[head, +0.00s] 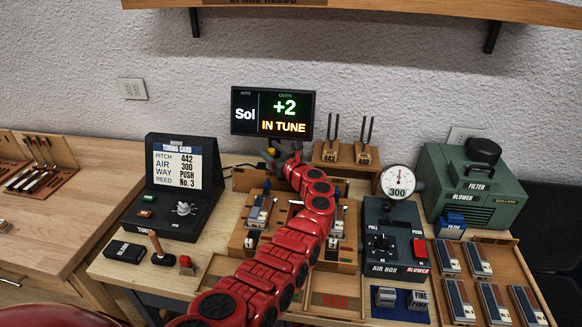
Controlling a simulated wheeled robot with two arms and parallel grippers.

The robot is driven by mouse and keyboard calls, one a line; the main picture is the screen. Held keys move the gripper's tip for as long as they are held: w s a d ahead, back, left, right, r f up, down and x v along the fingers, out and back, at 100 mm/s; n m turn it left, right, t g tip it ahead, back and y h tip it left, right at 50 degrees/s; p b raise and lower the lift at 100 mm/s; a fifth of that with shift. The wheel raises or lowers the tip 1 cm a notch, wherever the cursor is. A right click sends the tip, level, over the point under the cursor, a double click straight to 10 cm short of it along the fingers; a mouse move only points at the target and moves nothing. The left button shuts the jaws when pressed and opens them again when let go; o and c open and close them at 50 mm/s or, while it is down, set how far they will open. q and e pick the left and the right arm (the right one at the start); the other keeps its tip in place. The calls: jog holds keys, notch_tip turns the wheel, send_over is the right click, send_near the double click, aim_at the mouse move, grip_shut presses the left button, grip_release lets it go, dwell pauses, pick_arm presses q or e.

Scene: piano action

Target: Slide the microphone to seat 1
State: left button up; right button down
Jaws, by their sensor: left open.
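I cannot make out the microphone for certain; it may be hidden by my red left arm and gripper. My left gripper (273,157) is open, just below the display, at the back of the wooden piano action fixture (236,243). I cannot tell whether it touches anything. My arm crosses over the middle of the fixture and hides much of it. Blue and metal parts (260,211) show on the fixture left of the arm. No seat number is readable. My right gripper is not in view.
A display (273,111) reads Sol, +2, IN TUNE. Tuning forks (365,140) stand behind right. A tuning card box (180,185) is at left. A gauge (398,182), an air box (392,238), a green blower (475,190) and a reed tray (520,262) are at right.

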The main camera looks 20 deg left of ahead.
pick_arm(q)
jog(key=b+v, duration=0.2)
jog(key=v, duration=1.3)
jog(key=shift+s+d, duration=0.2)
jog(key=shift+d, duration=0.05)
jog(key=shift+f, duration=0.1)
